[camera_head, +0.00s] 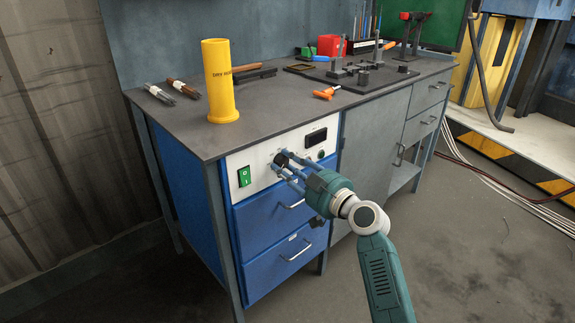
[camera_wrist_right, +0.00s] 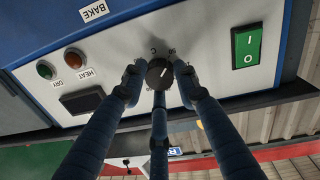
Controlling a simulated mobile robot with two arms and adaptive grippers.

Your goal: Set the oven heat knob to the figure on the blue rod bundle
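The black round heat knob (camera_wrist_right: 158,73) is on the oven's white panel, with a white pointer mark tilted toward the upper right in the wrist view. It also shows small in the head view (camera_head: 282,160). My right gripper (camera_head: 283,164) is at the panel, its three blue fingers around the knob (camera_wrist_right: 159,79). I cannot tell whether they press on it. Figures around the knob are mostly hidden or too small to read. Two rod bundles, one pale (camera_head: 160,95) and one brown-ended (camera_head: 183,88), lie on the bench. I cannot make out a blue bundle or its figure.
A green rocker switch (camera_head: 244,176) is left of the knob; a dark display (camera_head: 316,137) is right. A yellow cylinder (camera_head: 219,84) stands on the bench (camera_head: 268,109), near an orange-handled tool (camera_head: 326,93) and dark fixtures. Blue drawers (camera_head: 275,215) are below the panel.

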